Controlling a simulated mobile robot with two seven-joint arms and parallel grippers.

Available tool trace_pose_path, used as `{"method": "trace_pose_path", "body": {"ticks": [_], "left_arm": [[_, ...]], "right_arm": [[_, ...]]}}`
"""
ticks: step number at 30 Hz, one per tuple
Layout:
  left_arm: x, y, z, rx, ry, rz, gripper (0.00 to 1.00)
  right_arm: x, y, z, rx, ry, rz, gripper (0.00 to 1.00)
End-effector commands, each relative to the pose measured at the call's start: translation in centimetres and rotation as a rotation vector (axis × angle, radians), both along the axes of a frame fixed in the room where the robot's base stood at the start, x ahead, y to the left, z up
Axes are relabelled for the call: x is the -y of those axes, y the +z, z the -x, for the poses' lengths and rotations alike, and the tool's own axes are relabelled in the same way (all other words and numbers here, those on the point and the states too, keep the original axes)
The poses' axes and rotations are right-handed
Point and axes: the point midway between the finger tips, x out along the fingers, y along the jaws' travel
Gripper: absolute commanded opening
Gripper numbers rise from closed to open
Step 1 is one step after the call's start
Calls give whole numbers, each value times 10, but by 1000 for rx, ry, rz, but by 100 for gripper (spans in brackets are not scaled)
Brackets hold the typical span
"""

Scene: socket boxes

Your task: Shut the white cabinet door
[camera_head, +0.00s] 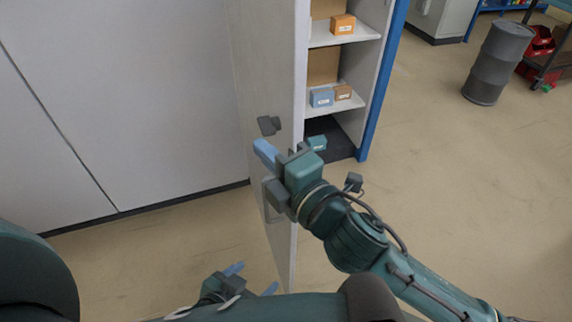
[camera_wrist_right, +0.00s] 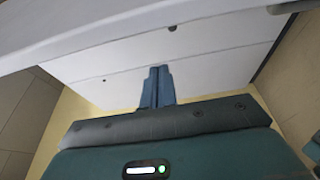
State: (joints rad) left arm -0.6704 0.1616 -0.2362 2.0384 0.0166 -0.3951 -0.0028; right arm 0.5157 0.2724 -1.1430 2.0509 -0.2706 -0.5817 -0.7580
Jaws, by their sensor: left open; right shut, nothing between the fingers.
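The white cabinet door (camera_head: 265,70) stands open in the head view, its narrow edge facing me. A dark latch or handle part (camera_head: 268,125) shows on its left face. The cabinet (camera_head: 372,75) behind it is open, with shelves inside. My right gripper (camera_head: 265,152) is shut and empty; its blue fingers point left across the door's left face, and its body hides part of the door edge. Contact cannot be told. The fingers (camera_wrist_right: 157,88) are together in the right wrist view, against a pale panel background. My left gripper (camera_head: 252,278) is open and empty, low, left of the door's bottom.
Orange and blue boxes (camera_head: 321,97) sit on the shelves, and a teal box (camera_head: 316,142) is at the bottom. White wall panels (camera_head: 130,90) stand at left. A grey barrel (camera_head: 498,62) and a cart with red bins (camera_head: 540,42) are at the far right. Floor (camera_head: 460,180) on the right is clear.

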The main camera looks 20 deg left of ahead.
Motion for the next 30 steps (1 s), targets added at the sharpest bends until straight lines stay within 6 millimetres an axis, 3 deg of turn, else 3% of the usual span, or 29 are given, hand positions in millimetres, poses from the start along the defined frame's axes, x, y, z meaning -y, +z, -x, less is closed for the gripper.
{"method": "trace_pose_path", "body": {"ticks": [1,6,23,30], "left_arm": [[0,4,-1,1,3,1,72],[-4,7,-4,2,14,-4,72],[-4,3,-3,-10,20,-1,72],[-3,4,-3,-4,15,-1,72]], "right_arm": [[12,0,-6,0,-7,6,0],[28,0,-15,0,-5,4,0],[38,-1,-20,0,-5,2,0],[68,-2,-30,0,-25,6,0]]}}
